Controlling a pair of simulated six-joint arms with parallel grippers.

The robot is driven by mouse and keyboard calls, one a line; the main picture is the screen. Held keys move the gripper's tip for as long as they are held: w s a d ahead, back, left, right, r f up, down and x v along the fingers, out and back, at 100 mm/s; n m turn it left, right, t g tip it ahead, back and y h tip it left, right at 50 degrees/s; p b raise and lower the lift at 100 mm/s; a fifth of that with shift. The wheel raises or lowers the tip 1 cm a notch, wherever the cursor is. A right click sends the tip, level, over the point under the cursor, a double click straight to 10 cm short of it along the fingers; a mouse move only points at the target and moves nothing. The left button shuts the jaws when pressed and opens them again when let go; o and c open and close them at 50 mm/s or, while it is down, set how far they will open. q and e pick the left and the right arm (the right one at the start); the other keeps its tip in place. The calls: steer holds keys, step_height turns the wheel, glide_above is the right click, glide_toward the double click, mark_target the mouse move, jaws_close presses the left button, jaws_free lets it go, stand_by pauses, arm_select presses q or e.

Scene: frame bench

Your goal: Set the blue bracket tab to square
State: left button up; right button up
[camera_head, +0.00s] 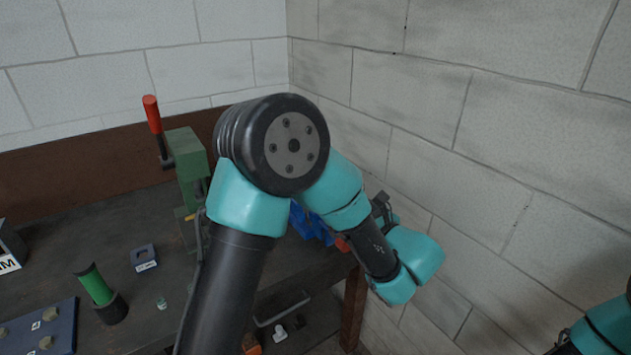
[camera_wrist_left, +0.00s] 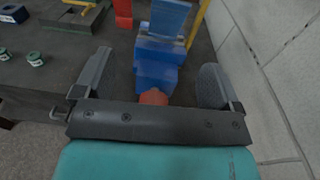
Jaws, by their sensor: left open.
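The blue bracket (camera_wrist_left: 157,60) shows in the left wrist view between my left gripper's two fingers. It has a stepped block and a lighter blue flat tab (camera_wrist_left: 170,17) at its far end. A red part (camera_wrist_left: 153,97) sits at its near end, close to the palm. My left gripper (camera_wrist_left: 156,72) is open, with a gap on each side of the bracket; I see no clear contact. In the head view my left arm hides most of the bracket (camera_head: 306,222), and the tab's angle cannot be told. My right gripper does not show; only part of that arm shows at lower right.
A green press with a red-handled lever (camera_head: 188,155) stands behind my arm. A green cylinder in a black base (camera_head: 97,285), a small dark blue block (camera_head: 144,257) and a blue tray (camera_head: 40,328) are on the dark bench at left. A block wall (camera_head: 480,130) rises close on the right.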

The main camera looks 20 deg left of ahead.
arm_select(q)
steer(key=shift+w+d+r+t, duration=0.15)
steer(key=shift+d+r+t, duration=0.25)
steer(key=shift+d, duration=0.25)
steer(key=shift+a, duration=0.1)
steer(key=x, duration=1.7)
steer(key=shift+w+a, duration=0.1)
steer(key=shift+a, duration=0.05)
